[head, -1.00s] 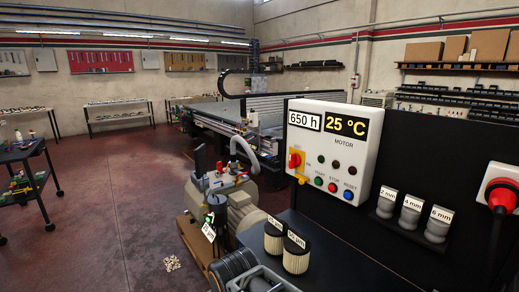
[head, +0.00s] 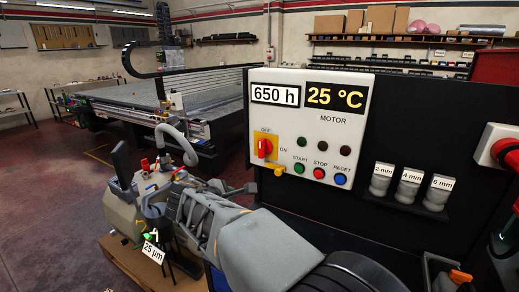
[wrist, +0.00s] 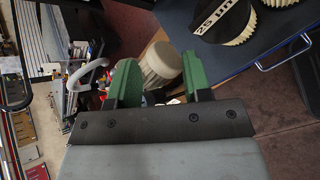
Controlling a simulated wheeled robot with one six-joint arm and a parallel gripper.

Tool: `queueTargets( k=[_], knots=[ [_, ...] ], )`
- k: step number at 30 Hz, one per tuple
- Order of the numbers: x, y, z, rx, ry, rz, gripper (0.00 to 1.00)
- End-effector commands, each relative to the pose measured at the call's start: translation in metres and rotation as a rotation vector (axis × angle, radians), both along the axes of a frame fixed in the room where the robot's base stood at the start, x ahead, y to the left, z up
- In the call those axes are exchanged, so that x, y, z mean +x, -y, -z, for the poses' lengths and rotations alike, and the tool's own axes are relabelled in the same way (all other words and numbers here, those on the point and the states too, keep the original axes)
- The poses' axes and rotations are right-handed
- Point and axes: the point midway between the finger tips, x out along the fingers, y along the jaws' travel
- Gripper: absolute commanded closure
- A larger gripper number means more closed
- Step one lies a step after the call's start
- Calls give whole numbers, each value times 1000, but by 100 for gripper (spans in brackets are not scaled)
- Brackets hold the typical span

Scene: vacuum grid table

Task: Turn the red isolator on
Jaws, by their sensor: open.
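The red isolator (head: 265,147) is a red knob on a yellow plate at the left of the white control panel (head: 352,112). The plate reads OFF above the knob and ON at its right. The knob stands upright, towards OFF. A small yellow piece (head: 278,170) hangs at the plate's lower right. My gripper (wrist: 160,60) shows in the wrist view with its two green fingers apart and nothing held between them. In the head view my grey arm crosses below the panel, and the fingertips cannot be made out. The isolator is not in the wrist view.
Green START (head: 299,169), red STOP (head: 319,173) and blue RESET (head: 340,179) buttons sit close right of the isolator. The pump (head: 130,215) with hoses stands lower left. Black-topped filters (wrist: 225,22) show in the wrist view. Labelled cups (head: 409,187) stand on a shelf at right.

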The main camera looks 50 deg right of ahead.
Motion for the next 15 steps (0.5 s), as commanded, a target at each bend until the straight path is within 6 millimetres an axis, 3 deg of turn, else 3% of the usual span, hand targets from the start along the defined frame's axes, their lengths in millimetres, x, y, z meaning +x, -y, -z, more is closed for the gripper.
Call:
queueTargets(
  k=[3, 6, 15],
  knots=[
    [21, 38, -22, -279, -203, -100, 55],
    [36, 58, -42, -469, -354, -156, 55],
    [60, 84, -76, -750, -600, -210, 55]
  ],
)
